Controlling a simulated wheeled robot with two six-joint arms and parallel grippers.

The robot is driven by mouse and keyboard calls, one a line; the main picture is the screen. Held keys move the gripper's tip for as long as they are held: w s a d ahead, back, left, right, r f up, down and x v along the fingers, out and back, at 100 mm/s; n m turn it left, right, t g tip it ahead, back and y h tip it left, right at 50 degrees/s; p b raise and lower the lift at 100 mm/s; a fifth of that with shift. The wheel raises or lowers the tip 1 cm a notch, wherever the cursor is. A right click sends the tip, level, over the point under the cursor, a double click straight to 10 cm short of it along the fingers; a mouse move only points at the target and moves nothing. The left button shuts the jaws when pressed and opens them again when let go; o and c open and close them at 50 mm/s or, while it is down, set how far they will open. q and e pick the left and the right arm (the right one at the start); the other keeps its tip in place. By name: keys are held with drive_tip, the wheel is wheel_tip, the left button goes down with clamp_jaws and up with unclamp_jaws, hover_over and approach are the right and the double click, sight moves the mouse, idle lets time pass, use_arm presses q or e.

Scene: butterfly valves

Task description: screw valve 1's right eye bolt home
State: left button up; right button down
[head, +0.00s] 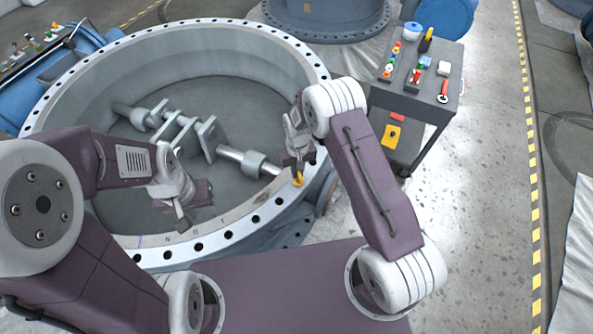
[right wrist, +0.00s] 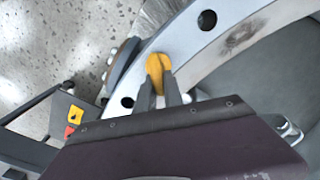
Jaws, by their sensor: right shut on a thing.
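Valve 1 is a large grey ring body with a pale flange (head: 54,100) full of bolt holes and a shaft (head: 229,152) across its inside. The yellow eye bolt (head: 298,181) stands at the flange's right side. My right gripper (head: 296,166) is over it, and in the right wrist view its two fingers (right wrist: 158,84) are shut on the eye bolt (right wrist: 159,63), one on each side. The bolt's threaded part and its hole are hidden. My left gripper (head: 190,207) hangs over the valve's inside, apart from the shaft; its jaw opening is not clear.
A dark cart (head: 427,103) with small coloured parts and tools stands right of the valve. Another flanged ring (head: 325,22) lies behind. A blue cylindrical part (head: 443,17) is at the back right. The floor right of the cart is clear up to a yellow-black line.

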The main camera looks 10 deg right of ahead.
drive_tip(key=m, duration=0.5)
drive_tip(key=shift+d+m, duration=0.3)
drive_tip(key=m, duration=0.5)
drive_tip(key=shift+s+d, duration=0.1)
drive_tip(key=shift+d, duration=0.15)
drive_tip(key=c, duration=1.5)
unclamp_jaws()
drive_tip(key=shift+o, duration=0.2)
wheel_tip(320, 180, up, 9)
drive_tip(key=shift+p, duration=0.3)
